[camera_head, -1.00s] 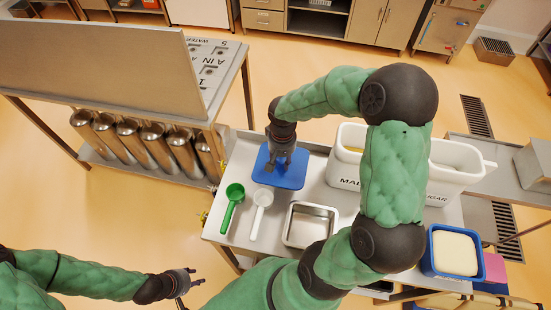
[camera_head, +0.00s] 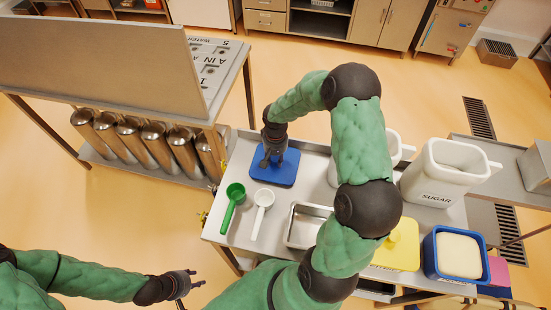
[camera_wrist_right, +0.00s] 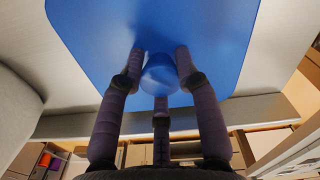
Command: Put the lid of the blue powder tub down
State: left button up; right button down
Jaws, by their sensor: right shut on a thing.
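The blue lid (camera_head: 287,178) is at the left back of the steel table in the head view, about level. My right gripper (camera_head: 271,160) is above it, shut on its round blue knob (camera_wrist_right: 160,75), which sits between the fingers in the right wrist view. I cannot tell whether the lid touches the table top. The blue powder tub (camera_head: 432,264) stands uncovered at the right front, with pale powder in it. My left gripper (camera_head: 195,278) is empty, its fingers apart, left of the table.
A green scoop (camera_head: 233,200), a white scoop (camera_head: 262,205) and a steel pan (camera_head: 304,224) lie in front of the lid. A white SUGAR bin (camera_head: 436,180) and a yellow lid (camera_head: 400,250) are to the right. A shelf with steel canisters (camera_head: 147,145) stands left.

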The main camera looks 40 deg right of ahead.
aim_at(276, 158)
jog(key=shift+f, duration=0.15)
jog(key=c, duration=0.9)
grip_release()
jog(key=shift+r, duration=0.35)
notch_tip(276, 158, up, 12)
jog(key=shift+f+p, duration=0.15)
jog(key=shift+p, duration=0.7)
